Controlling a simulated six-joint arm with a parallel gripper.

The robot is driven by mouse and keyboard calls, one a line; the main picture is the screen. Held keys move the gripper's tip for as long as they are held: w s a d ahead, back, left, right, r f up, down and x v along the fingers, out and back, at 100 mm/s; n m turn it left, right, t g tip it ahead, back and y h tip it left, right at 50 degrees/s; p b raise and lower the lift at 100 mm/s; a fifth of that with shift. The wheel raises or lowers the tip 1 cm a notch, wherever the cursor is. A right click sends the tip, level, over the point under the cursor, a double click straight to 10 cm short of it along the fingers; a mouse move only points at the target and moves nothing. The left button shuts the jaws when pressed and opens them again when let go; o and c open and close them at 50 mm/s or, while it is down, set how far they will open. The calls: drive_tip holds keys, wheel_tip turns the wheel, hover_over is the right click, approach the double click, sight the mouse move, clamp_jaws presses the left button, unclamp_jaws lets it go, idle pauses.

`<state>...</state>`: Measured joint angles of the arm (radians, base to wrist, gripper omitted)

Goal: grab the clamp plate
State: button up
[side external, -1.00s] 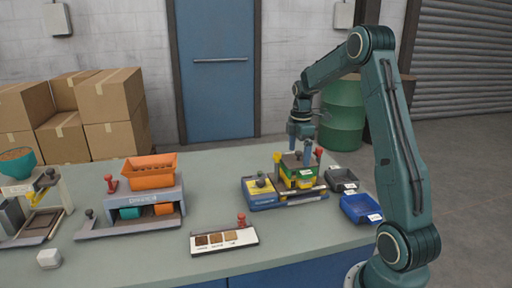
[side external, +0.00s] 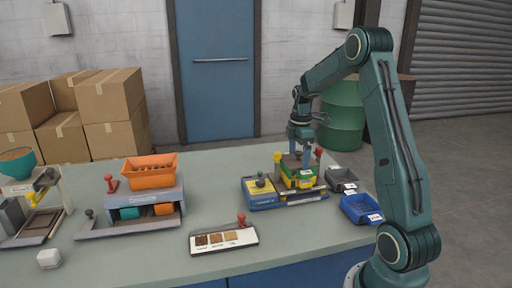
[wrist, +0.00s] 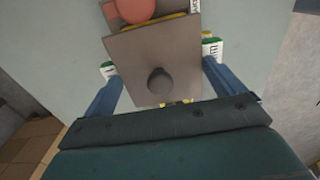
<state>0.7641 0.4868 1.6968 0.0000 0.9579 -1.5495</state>
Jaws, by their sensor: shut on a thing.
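The clamp plate is a flat grey-brown square with a dark round knob. It fills the middle of the wrist view (wrist: 150,60) and shows as a dark top on the green and yellow block in the side view (side external: 289,161). My gripper (side external: 300,158) is over that station, pointing down. In the wrist view its two blue fingers (wrist: 160,88) stand at the left and right sides of the plate, and it is shut on the plate. Green and white parts show beside the fingertips. The plate's underside is hidden, so I cannot tell whether it rests on the block.
A yellow knob (side external: 277,157) and a red knob (side external: 318,152) stand close beside my gripper. Blue (side external: 361,208) and dark (side external: 341,179) bins are to the right.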

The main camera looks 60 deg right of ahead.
sight(298, 152)
drive_tip(key=shift+r, duration=0.1)
wheel_tip(298, 152, up, 20)
idle(0.8)
drive_tip(key=shift+a, duration=0.1)
idle(0.5)
